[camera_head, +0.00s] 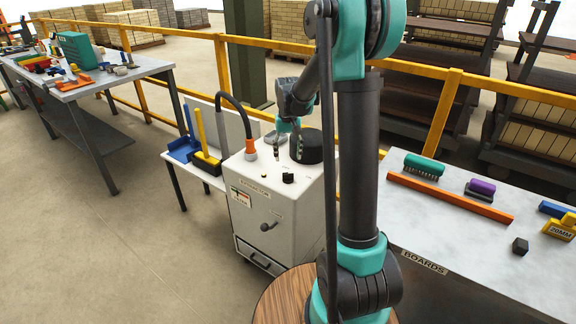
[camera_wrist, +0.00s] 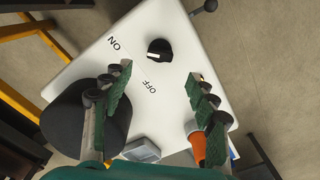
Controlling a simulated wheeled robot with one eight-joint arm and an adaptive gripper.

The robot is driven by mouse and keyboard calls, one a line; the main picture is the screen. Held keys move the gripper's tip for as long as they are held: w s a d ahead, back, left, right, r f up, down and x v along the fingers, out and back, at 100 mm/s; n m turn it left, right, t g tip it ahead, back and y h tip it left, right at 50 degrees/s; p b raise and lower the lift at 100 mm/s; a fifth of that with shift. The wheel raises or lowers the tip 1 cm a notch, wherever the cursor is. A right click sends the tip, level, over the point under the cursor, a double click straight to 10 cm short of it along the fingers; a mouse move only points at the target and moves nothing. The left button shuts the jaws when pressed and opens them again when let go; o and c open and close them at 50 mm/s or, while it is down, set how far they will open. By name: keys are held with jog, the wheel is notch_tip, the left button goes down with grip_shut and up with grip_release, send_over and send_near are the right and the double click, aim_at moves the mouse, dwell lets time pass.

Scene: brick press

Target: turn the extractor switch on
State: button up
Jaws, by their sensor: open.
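The extractor is a white cabinet (camera_head: 262,208) with a labelled front. Its switch is a small black rotary knob (camera_wrist: 159,50) with a white mark, on the white top panel; it also shows in the head view (camera_head: 288,178). "ON" is printed left of the knob and "OFF" below it in the wrist view. The white mark is on the knob's left side; I cannot tell exactly which word it points at. My gripper (camera_wrist: 160,82) is open and empty above the panel, with the knob ahead of and between its fingers, apart from them. It also shows in the head view (camera_head: 288,150).
A black cylinder (camera_head: 312,148) stands on the panel close to the gripper's left finger in the wrist view. A hose with an orange cuff (camera_head: 250,146) rises from the panel. A boards table (camera_head: 460,240) is at right, a yellow rail (camera_head: 300,57) behind.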

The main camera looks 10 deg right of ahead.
jog(key=shift+r, duration=2)
jog(key=s+d+f+t, duration=0.1)
jog(key=s+f, duration=0.1)
jog(key=s, duration=0.7)
jog(key=s+d+f+t, duration=0.1)
jog(key=s+f, duration=0.2)
jog(key=s, duration=0.6)
jog(key=s+d+f+t, duration=0.2)
jog(key=s+f, duration=0.1)
jog(key=s, duration=0.6)
jog(key=shift+s, duration=0.15)
